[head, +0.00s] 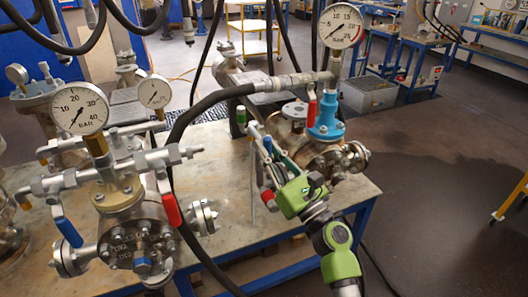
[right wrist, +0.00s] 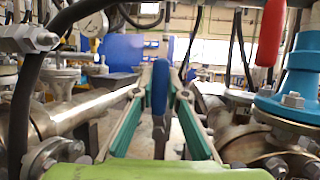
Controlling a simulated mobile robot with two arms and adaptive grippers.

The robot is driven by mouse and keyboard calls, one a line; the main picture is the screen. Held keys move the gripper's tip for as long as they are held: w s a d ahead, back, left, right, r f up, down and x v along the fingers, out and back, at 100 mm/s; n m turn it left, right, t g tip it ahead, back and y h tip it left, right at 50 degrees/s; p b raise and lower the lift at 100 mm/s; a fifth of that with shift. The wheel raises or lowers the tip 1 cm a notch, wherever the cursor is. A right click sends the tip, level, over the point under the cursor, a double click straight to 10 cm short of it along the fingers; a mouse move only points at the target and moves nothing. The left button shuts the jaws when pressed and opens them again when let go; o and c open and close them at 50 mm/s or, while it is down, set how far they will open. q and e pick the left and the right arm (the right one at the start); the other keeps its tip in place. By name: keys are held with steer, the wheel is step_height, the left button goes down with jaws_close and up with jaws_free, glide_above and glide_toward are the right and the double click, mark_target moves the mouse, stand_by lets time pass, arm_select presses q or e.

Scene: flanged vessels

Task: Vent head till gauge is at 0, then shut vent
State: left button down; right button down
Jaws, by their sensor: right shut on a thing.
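My right gripper (head: 264,140) reaches from the lower right to the vessel at the right rear of the bench. It is shut on a blue lever handle (right wrist: 160,85), which stands upright between the green-padded fingers in the right wrist view. In the head view the fingers mostly hide this handle. The vessel head has a blue neck (head: 327,118), a red handle (head: 311,110) and a round dial gauge (head: 340,27) above. The gauge needle seems to point to the lower left, but its exact reading is too small to tell. My left gripper is not in view.
A similar flanged vessel (head: 137,240) stands at the front left, with a large gauge (head: 79,108), blue handle (head: 68,231) and red handle (head: 167,202). A black hose (head: 178,130) curves between the vessels. Open floor (head: 440,170) lies right of the bench (head: 250,238).

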steer(key=shift+d+m, duration=0.1)
steer(key=shift+m, duration=0.2)
steer(key=c, duration=2)
jaws_free()
steer(key=v, duration=1.2)
steer(key=shift+f, duration=0.1)
